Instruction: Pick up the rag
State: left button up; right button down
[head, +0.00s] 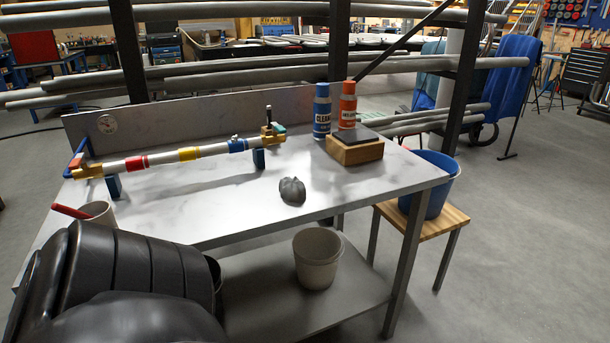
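A dark grey crumpled lump (292,190), which looks like the rag, lies on the grey metal workbench (225,228), near its front edge and right of the middle. Nothing touches it from above and its whole top shows. My black arm fills the lower left corner and covers the bench's front left part. Neither of my grippers shows in the head view.
A pipe with coloured bands (190,153) rests on blue supports behind the rag. A blue bottle (322,110) and an orange bottle (347,105) stand by a wooden block (354,151). A cup (98,212) stands left. A blue bucket (428,185) sits on a stool.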

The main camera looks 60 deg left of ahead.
aim_at(292, 189)
jog(key=u, duration=0.8)
jog(key=i, duration=0.95)
jog(key=u, duration=0.9)
